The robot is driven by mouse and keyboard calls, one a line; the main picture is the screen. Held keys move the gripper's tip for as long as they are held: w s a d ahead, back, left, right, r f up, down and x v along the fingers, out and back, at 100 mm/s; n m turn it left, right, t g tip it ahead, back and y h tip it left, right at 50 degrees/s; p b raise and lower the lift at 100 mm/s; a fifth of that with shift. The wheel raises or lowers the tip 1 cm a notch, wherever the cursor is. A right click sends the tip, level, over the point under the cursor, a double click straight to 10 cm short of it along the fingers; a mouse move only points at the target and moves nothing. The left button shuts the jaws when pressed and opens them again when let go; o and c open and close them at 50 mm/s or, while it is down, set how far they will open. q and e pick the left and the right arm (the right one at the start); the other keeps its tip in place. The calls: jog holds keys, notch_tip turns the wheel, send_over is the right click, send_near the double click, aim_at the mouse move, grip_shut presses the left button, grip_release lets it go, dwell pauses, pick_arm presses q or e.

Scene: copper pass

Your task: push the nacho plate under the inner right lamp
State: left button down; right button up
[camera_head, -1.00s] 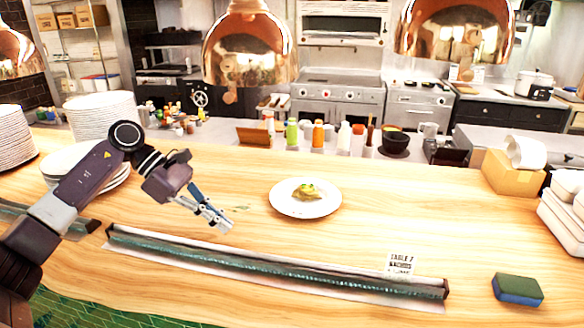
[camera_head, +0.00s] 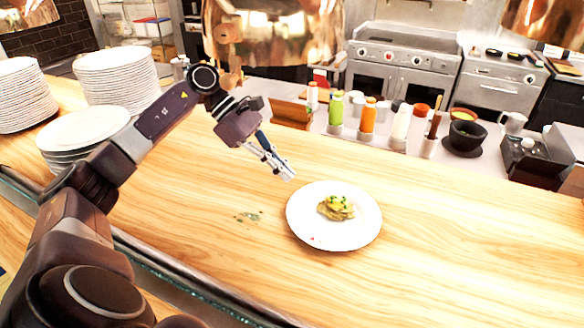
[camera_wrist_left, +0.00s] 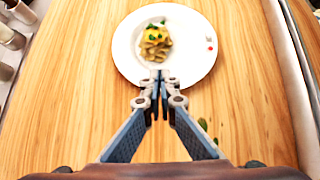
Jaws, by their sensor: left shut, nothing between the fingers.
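The nacho plate is a white round plate (camera_head: 334,236) with a small yellow-green heap of food (camera_head: 337,207) on it. It lies flat on the wooden counter, right of my left gripper (camera_head: 287,176). The left gripper is shut and empty, its tips close to the plate's left rim. In the left wrist view the plate (camera_wrist_left: 190,72) is straight ahead, and the fingertips (camera_wrist_left: 160,76) overlap its near edge; I cannot tell if they touch. A copper lamp (camera_head: 270,30) hangs above and behind the plate. Another copper lamp (camera_head: 548,20) hangs at the upper right. My right gripper is out of view.
Plate stacks (camera_head: 115,78) stand at the left. Green crumbs (camera_head: 249,216) lie left of the plate. Sauce bottles (camera_head: 367,117) and a black bowl (camera_head: 466,136) stand behind the counter. A glass edge (camera_head: 190,280) runs along the front. The wood right of the plate is clear.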

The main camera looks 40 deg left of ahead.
aim_at(306, 203)
pick_arm(q)
jog(key=p+x, duration=0.1)
jog(key=x, duration=0.2)
jog(key=shift+d, duration=0.25)
jog(key=p+x, duration=0.1)
jog(key=x, duration=0.2)
jog(key=shift+w+d+f, duration=0.1)
jog(key=shift+w+f, duration=0.1)
jog(key=shift+f, duration=0.15)
jog(key=shift+d+f+p, duration=0.3)
jog(key=shift+f, duration=0.05)
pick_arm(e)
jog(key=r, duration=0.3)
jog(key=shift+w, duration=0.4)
pick_arm(q)
jog(key=shift+w, duration=0.1)
jog(key=w+d+b, duration=0.3)
jog(key=d, duration=0.7)
jog(key=w+d+b, duration=0.3)
jog(key=w+d, duration=0.1)
jog(key=d, duration=0.7)
jog(key=w+d+b, duration=0.3)
jog(key=w+d, duration=0.1)
jog(key=d, duration=0.7)
jog(key=shift+d, duration=0.25)
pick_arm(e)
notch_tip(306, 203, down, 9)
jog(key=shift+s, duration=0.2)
pick_arm(q)
jog(key=shift+a, duration=0.1)
